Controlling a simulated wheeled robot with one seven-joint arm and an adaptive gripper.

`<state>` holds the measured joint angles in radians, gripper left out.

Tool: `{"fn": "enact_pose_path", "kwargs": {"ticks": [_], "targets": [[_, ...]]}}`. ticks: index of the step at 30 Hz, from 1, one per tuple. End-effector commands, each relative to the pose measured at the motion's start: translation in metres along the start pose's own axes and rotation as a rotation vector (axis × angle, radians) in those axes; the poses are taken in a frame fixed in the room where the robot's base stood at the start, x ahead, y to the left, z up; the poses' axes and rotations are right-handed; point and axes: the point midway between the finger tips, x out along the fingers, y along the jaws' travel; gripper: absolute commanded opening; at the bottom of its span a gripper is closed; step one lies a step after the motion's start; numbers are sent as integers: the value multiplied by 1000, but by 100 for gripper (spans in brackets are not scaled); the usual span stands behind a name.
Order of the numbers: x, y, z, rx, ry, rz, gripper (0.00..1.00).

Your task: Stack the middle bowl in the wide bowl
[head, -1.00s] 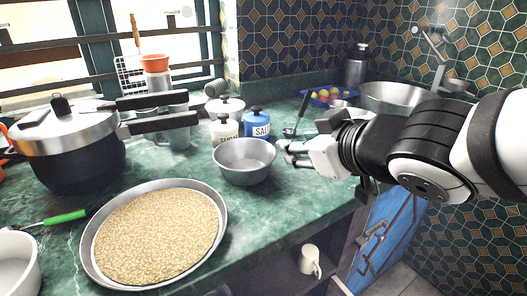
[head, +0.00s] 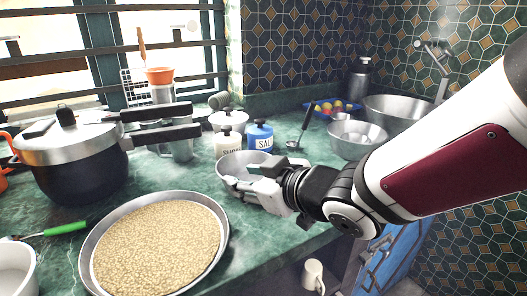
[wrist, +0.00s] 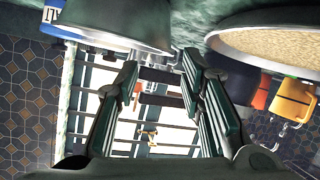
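A grey metal bowl (head: 236,163) stands on the green counter, partly hidden behind my gripper. A second metal bowl (head: 358,143) stands farther right, in front of a wider, shallow metal bowl (head: 395,106) at the back right. I cannot tell for sure which is the middle one. My gripper (head: 247,187) is at the front right side of the nearest bowl. In the wrist view, my gripper (wrist: 162,75) has its fingers apart with nothing between them, and the bowl (wrist: 115,25) shows at the top, beyond the left finger. Whether a finger touches it is unclear.
A wide pan of grain (head: 155,245) lies front left, near a pressure cooker (head: 70,155) whose long handles reach right. Sugar (head: 228,145) and salt (head: 260,135) jars stand close behind the nearest bowl.

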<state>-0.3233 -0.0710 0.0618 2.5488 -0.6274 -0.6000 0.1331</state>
Motion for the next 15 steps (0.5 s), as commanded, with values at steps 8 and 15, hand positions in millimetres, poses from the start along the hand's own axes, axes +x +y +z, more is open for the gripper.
{"fn": "enact_pose_path", "kwargs": {"ticks": [8,15], "targets": [[12,2,2,0,-7,14,36],[36,2,3,-2,-6,14,36]]}}
